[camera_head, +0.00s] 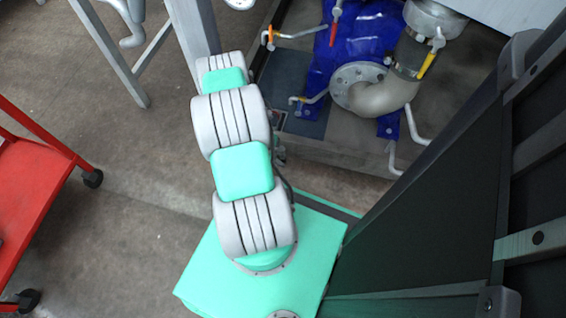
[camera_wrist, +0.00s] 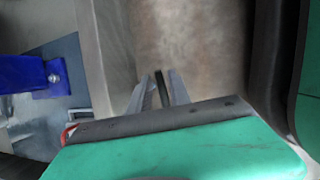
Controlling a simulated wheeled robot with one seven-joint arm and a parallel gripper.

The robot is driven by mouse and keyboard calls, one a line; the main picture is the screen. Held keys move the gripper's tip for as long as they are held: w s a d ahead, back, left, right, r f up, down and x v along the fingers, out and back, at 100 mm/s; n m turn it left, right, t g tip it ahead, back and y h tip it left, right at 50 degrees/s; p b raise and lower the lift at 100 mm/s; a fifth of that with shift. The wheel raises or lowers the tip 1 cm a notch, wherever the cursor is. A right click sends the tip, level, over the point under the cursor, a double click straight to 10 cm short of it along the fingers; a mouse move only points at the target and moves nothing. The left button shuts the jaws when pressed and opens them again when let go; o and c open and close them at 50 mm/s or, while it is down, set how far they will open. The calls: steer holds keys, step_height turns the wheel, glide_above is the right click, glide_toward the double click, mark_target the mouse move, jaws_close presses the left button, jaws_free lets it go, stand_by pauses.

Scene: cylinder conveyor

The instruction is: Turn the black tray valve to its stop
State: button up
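My gripper (camera_wrist: 160,84) shows in the wrist view with its two grey fingers close together and only a narrow dark strip between them. They look shut, with nothing clearly held, and point over bare brown floor. In the head view my gripper is hidden behind my arm. A dark grey tray-like surface (camera_head: 280,72) lies beside the blue pump body. A small lever valve (camera_head: 297,100) is at its lower edge, to the right of my arm. I cannot tell whether this is the black tray valve. No valve is clearly seen between or touching the fingers.
Orange (camera_head: 267,37), red (camera_head: 333,32) and yellow (camera_head: 428,64) valve handles surround the blue pump body (camera_head: 350,60) and a grey pipe elbow (camera_head: 385,97). A red cart (camera_head: 35,180) stands at left. A dark panel (camera_head: 430,210) fills the right.

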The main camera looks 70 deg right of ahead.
steer(key=x, duration=0.2)
steer(key=shift+d+f, duration=0.1)
steer(key=shift+f, duration=0.15)
jaws_close()
stand_by(1.2)
